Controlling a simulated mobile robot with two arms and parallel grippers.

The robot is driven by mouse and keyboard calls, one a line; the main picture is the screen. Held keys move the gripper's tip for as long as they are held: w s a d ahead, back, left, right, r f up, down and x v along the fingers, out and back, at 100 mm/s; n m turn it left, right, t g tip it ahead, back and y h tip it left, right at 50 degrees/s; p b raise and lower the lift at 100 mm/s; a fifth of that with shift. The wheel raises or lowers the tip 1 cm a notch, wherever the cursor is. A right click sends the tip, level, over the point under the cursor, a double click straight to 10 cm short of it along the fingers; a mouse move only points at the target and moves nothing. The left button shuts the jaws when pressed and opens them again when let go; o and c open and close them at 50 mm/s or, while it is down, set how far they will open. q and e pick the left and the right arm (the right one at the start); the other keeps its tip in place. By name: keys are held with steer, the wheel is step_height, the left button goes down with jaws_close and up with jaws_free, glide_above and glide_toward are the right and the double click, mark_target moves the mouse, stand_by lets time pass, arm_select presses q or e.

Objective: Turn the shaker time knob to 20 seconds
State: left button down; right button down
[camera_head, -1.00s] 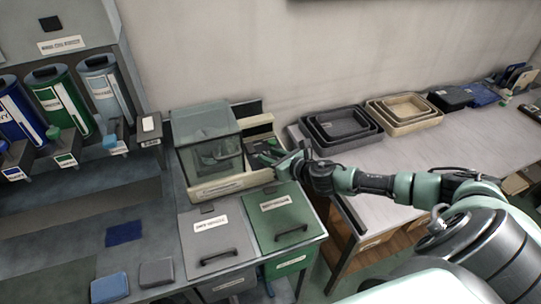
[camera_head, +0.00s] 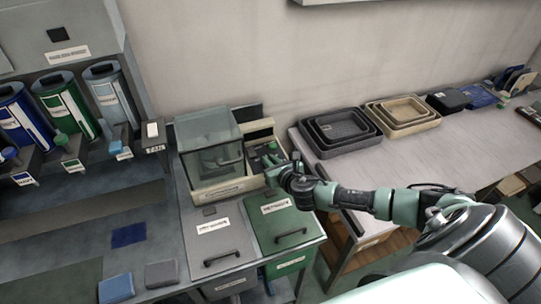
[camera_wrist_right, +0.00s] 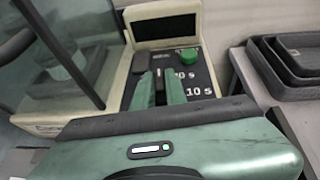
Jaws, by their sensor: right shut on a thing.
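The shaker (camera_head: 205,190) is a beige machine with a clear hood and a control panel on its right side. The dark panel (camera_wrist_right: 205,85) shows in the right wrist view, with a green button (camera_wrist_right: 190,57) and white time marks, one reading 10 S. My right gripper (camera_wrist_right: 160,88) has its green fingers close together at the panel, left of these marks. They are shut on what appears to be the dark time knob, mostly hidden between them; its pointing direction cannot be read. In the head view my right gripper (camera_head: 273,172) reaches the panel from the right. My left gripper is not in view.
The hood (camera_wrist_right: 75,55) stands close on the left of my right gripper. Grey (camera_head: 212,248) and green (camera_head: 284,226) lidded bins are in front of the shaker. Nested dark trays (camera_head: 340,134) and beige trays (camera_head: 403,112) lie on the right table.

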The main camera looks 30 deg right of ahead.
steer(key=shift+a+r+m+h+p, duration=0.15)
steer(key=shift+a+m+h+p, duration=0.1)
steer(key=shift+m+h+p, duration=0.65)
steer(key=shift+w+a+m+g+h, duration=0.1)
steer(key=shift+m+g+h, duration=0.5)
steer(key=shift+m+h, duration=0.5)
steer(key=shift+w+a+m+g+h+p, duration=0.1)
steer(key=shift+m+g+h+p, duration=0.25)
steer(key=shift+m+g+h, duration=0.95)
steer(key=shift+m+h, duration=0.5)
steer(key=shift+h, duration=0.1)
steer(key=shift+m+g+h, duration=0.3)
steer(key=c, duration=1.4)
jaws_free()
steer(key=shift+c, duration=0.2)
